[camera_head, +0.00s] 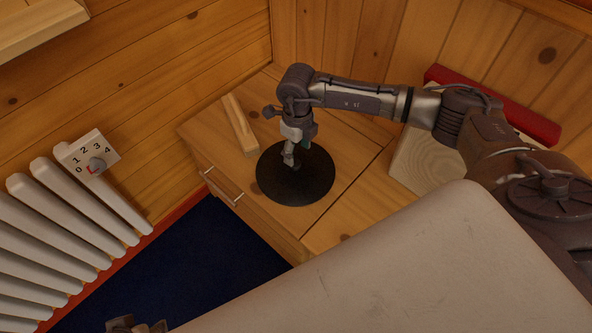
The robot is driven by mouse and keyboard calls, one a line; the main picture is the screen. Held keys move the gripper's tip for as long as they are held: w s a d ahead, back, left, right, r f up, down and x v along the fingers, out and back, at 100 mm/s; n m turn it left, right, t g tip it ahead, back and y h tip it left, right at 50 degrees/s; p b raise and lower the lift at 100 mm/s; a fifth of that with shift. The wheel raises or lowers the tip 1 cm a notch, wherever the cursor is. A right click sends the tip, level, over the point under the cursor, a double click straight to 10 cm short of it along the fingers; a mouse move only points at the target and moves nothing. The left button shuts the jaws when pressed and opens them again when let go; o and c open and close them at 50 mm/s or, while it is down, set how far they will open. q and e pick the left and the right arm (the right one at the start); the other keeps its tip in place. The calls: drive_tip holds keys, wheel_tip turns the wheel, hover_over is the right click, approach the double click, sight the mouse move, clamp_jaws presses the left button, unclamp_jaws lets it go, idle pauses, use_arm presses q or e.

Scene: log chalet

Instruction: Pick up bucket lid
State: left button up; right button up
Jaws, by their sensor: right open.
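The bucket lid (300,188) is a flat, round, black disc lying on top of a wooden cabinet (340,225). My right gripper (290,160) points down over the lid, near its middle and upper part. It is open, and its fingers hide a small patch of the lid. I cannot tell whether the fingertips touch the lid. A small dark piece of my left gripper or arm (136,324) shows at the bottom edge; its fingers cannot be made out.
A narrow wooden block (240,124) lies left of the lid. A pale board (425,165) and a red object (520,115) are at the right, behind my right arm. Log walls close the corner. A white radiator (60,230) stands at the left; blue floor lies below.

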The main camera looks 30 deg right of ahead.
sight(296, 163)
drive_tip(key=shift+a+f, duration=0.15)
drive_tip(key=shift+f, duration=0.65)
wheel_tip(296, 163, down, 5)
drive_tip(key=shift+a+r+b, duration=0.1)
drive_tip(key=shift+r+b, duration=0.1)
drive_tip(key=shift+b, duration=0.5)
drive_tip(key=shift+c, duration=0.3)
drive_tip(key=shift+r, duration=0.1)
clamp_jaws()
